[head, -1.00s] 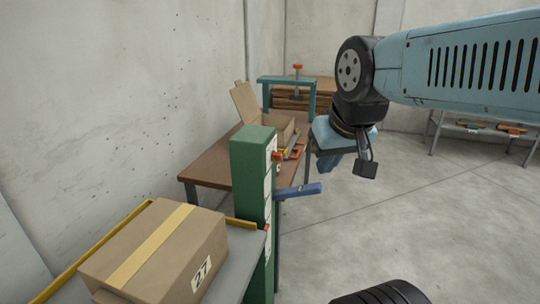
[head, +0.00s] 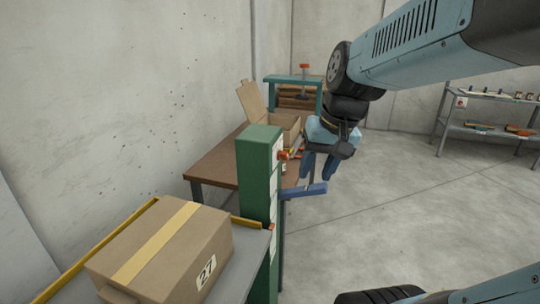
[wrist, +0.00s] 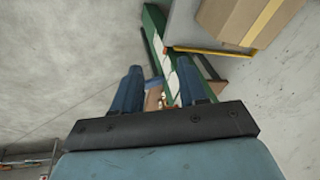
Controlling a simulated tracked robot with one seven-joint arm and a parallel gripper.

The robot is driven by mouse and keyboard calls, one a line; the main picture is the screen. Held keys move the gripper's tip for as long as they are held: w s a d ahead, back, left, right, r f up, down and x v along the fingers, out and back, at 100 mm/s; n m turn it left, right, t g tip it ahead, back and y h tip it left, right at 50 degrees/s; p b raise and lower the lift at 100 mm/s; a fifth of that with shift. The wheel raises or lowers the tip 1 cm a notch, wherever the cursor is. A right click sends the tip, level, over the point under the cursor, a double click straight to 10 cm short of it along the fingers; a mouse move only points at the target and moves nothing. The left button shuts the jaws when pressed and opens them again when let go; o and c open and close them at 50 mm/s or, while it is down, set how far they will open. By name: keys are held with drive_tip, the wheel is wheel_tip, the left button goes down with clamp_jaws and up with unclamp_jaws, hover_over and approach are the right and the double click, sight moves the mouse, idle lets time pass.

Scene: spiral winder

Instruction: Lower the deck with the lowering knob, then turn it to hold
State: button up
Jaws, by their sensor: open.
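A green post (head: 258,190) stands beside the grey deck (head: 246,262), with white labels on its right face. An orange-red knob (head: 283,155) sticks out near its top; which control is the lowering knob I cannot read. A smaller red part (head: 271,227) shows lower, and a blue lever (head: 304,191) juts right. My gripper (head: 318,178) is open and empty, fingers down, just right of the knob and above the lever, apparently touching neither. In the wrist view the fingers (wrist: 158,75) stand apart with the green post (wrist: 155,32) beyond; the knob is not clear there.
A brown table (head: 212,165) with an open carton (head: 284,124) stands behind the post. The floor to the right is clear up to a shelf (head: 485,130).

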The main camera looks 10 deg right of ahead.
drive_tip(key=w+f+m+g+y, duration=0.2)
drive_tip(key=w+f+m+y, duration=0.15)
drive_tip(key=w, duration=0.25)
drive_tip(key=m+t+y, duration=0.9)
drive_tip(key=m+y, duration=0.1)
drive_tip(key=m, duration=0.1)
approach(288, 157)
drive_tip(key=x, duration=0.9)
drive_tip(key=shift+w+a, duration=0.15)
clamp_jaws()
